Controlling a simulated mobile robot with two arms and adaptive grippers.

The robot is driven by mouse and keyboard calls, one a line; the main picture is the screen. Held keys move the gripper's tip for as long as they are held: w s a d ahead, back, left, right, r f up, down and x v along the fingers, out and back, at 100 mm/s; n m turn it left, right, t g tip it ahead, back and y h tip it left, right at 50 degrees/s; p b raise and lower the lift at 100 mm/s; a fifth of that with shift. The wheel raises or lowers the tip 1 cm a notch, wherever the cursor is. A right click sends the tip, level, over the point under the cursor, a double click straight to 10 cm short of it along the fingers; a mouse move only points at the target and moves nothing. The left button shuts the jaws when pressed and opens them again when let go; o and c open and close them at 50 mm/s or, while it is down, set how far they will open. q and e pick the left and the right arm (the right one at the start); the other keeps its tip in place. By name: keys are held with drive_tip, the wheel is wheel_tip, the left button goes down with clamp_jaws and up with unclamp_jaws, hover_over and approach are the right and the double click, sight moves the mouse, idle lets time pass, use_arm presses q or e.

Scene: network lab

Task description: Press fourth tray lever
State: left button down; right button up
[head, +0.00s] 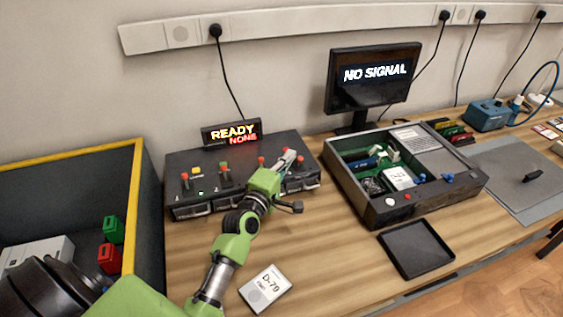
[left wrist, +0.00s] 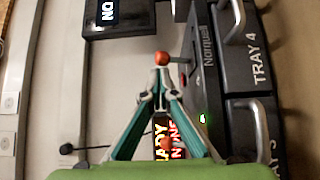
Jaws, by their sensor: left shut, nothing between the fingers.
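The black tray unit (head: 190,208) stands on the bench against the wall, with several red-knobbed levers on top. In the left wrist view, drawer fronts marked TRAY 4 (left wrist: 258,50) and TRAY 3 (left wrist: 268,155) show at the right. My left gripper (head: 289,157) is over the unit's right part. Its fingers are shut and empty. In the left wrist view the fingertips (left wrist: 160,86) point at a red-orange lever knob (left wrist: 161,58) just beyond them, by TRAY 4; I cannot tell if they touch. In the head view a red knob (head: 300,159) shows beside the fingertips. My right gripper is out of view.
A display (head: 232,133) reading READY NONE stands behind the unit. A monitor (head: 373,77) shows NO SIGNAL. An open device case (head: 375,210) is at the right, a black tray (head: 416,248) in front of it. A yellow-rimmed bin (head: 150,215) is at the left.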

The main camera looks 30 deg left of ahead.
use_arm(q)
drive_tip(key=s, duration=1.1)
drive_tip(key=shift+s+d, duration=0.35)
drive_tip(key=shift+d, duration=0.1)
